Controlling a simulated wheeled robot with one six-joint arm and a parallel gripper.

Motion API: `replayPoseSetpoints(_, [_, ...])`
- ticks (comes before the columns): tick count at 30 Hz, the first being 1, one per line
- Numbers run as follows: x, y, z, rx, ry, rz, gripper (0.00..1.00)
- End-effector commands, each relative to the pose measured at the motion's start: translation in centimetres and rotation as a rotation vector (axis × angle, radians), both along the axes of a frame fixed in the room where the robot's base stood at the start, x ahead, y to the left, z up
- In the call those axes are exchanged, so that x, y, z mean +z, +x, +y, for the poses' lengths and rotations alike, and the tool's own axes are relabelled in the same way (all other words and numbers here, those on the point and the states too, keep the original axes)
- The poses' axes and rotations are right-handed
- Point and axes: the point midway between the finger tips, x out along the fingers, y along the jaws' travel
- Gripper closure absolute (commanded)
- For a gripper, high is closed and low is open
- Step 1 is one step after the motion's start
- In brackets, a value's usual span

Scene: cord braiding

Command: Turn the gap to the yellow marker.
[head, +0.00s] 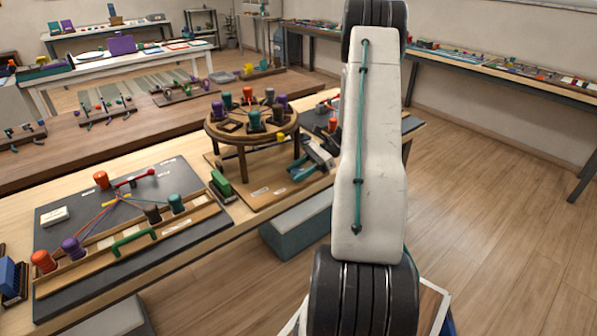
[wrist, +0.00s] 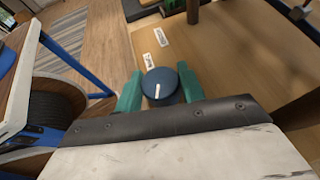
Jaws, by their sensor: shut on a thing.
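A round wooden braiding stand (head: 222,135) on legs is in the head view, left of my arm. Red, green, purple and dark bobbins stand around its top, with cords meeting at the middle. A small yellow piece (head: 278,139), which looks like the marker, is at its front right edge. I cannot clearly tell which space between bobbins is the gap. In the wrist view a dark blue round knob (wrist: 160,90) with a white line sits between the teal fingers of my gripper (wrist: 160,73), which is shut on it. The head view shows the gripper (head: 303,170) beside the stand, partly hidden.
A dark board (head: 75,187) with bobbins, coloured cords and a green handle (head: 133,241) lies at the left on the bench. A green block (head: 220,184) stands between board and stand. The wooden floor (head: 480,220) at the right is clear.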

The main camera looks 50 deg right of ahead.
Motion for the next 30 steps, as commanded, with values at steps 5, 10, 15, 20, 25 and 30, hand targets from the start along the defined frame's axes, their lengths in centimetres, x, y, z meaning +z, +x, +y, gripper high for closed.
replayPoseSetpoints(5, [0.03, 0.19, -0.07, 0.163, -0.001, -0.001, 0.84])
replayPoseSetpoints(10, [0.05, 0.19, -0.08, 0.298, -0.001, -0.002, 0.84])
replayPoseSetpoints(15, [0.09, 0.19, -0.08, 0.400, -0.002, -0.003, 0.84])
replayPoseSetpoints(20, [0.09, 0.20, -0.05, 0.466, -0.001, -0.003, 0.84])
replayPoseSetpoints(25, [0.12, 0.18, -0.08, 0.503, -0.001, -0.004, 0.84])
replayPoseSetpoints(30, [0.12, 0.16, -0.08, 0.515, -0.001, -0.002, 0.84])
